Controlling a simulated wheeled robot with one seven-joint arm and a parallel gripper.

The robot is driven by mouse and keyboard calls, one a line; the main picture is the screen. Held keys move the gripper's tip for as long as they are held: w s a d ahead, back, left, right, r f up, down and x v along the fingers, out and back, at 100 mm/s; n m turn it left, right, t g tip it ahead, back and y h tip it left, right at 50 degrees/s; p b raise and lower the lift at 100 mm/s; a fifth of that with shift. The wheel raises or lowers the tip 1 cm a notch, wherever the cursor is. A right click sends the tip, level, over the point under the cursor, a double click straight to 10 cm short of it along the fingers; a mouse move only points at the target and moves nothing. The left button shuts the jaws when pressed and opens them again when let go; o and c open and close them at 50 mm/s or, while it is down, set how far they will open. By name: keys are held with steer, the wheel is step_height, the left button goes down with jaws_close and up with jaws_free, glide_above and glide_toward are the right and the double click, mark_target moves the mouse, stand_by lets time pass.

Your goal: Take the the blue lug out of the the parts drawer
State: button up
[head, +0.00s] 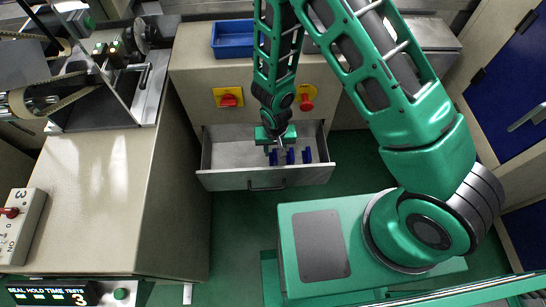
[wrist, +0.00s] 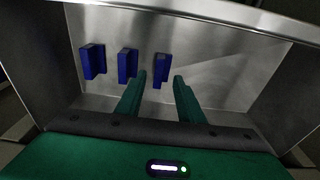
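The parts drawer (head: 222,181) is pulled open from the beige cabinet, and its bare metal floor shows. Three similar blue lugs are in it: one at the left (wrist: 93,61), one in the middle (wrist: 127,65) and one at the right (wrist: 161,70) in the wrist view. In the head view, blue lugs also show below and right of my gripper, one at the far right (head: 307,155). My gripper (wrist: 160,82) is open and points down into the drawer. The right lug in the wrist view lies in line with the gap between the fingertips; I cannot tell whether it is between them.
A blue bin (head: 233,39) stands on the cabinet top. A yellow-backed red switch (head: 230,97) and a red button (head: 306,103) are on the cabinet front above the drawer. A beige machine bench (head: 90,190) stands at the left. The drawer walls surround my gripper closely.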

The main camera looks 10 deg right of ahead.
mark_target(275, 155)
steer(key=shift+w+d+f, duration=0.1)
steer(key=shift+w+f, duration=0.05)
steer(key=shift+f, duration=0.75)
steer(key=shift+w+d+f, duration=0.1)
steer(key=shift+w+f, duration=0.05)
steer(key=shift+f, duration=0.7)
steer(key=shift+c, duration=0.3)
jaws_close()
steer(key=shift+a+r, duration=0.1)
steer(key=shift+r, duration=0.1)
